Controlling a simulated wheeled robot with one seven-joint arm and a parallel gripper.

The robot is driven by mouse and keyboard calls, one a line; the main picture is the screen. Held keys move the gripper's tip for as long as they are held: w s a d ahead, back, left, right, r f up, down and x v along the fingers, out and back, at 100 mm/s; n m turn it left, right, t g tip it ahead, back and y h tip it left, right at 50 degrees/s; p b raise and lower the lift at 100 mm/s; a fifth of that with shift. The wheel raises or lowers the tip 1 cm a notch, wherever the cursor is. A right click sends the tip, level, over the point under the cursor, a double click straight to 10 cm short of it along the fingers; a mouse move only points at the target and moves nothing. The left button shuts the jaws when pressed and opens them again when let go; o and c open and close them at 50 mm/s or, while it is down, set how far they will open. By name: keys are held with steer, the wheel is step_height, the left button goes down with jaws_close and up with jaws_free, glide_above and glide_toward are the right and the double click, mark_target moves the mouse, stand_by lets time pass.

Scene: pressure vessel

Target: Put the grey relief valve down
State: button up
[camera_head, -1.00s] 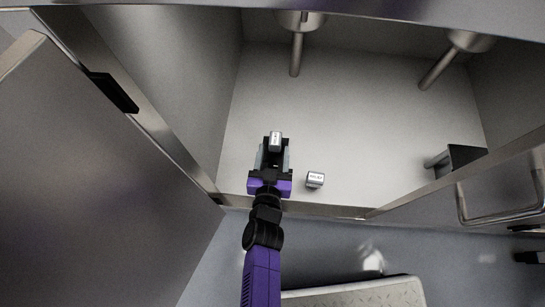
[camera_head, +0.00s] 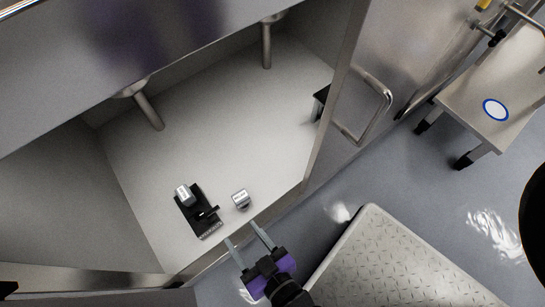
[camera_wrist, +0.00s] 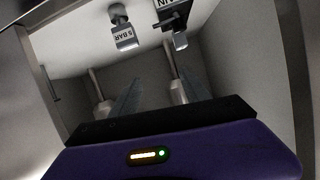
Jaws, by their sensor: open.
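Two small grey labelled pieces stand on the pale floor of the open metal chamber; I cannot tell for sure which is the relief valve. One grey piece (camera_head: 184,195) is at the black holder (camera_head: 200,222); in the wrist view its label (camera_wrist: 172,12) is cut off. The other grey piece (camera_head: 240,198) stands to its right, apart from the holder; it seems to be the one reading "5 BAR" (camera_wrist: 125,38) in the wrist view. My gripper (camera_head: 242,232) is open and empty at the chamber's front edge, short of both pieces and touching neither.
Metal pipes (camera_head: 149,112) come down inside the chamber. A door with a bar handle (camera_head: 374,105) stands at its right. A tread-plate step (camera_head: 395,265) and a bench (camera_head: 500,95) are outside, right. The chamber's middle floor is clear.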

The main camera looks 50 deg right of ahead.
steer(key=s+d+r+n+y, duration=0.1)
steer(key=s+d+r, duration=0.4)
steer(key=r, duration=0.3)
steer(key=s+d+r+n+y, duration=0.1)
steer(key=s+d+r+n, duration=0.1)
steer(key=s+d+r, duration=0.3)
steer(key=d+r, duration=0.3)
steer(key=shift+s+d+r+t+y, duration=0.2)
steer(key=shift+r+t+y, duration=0.15)
steer(key=shift+t+y, duration=0.05)
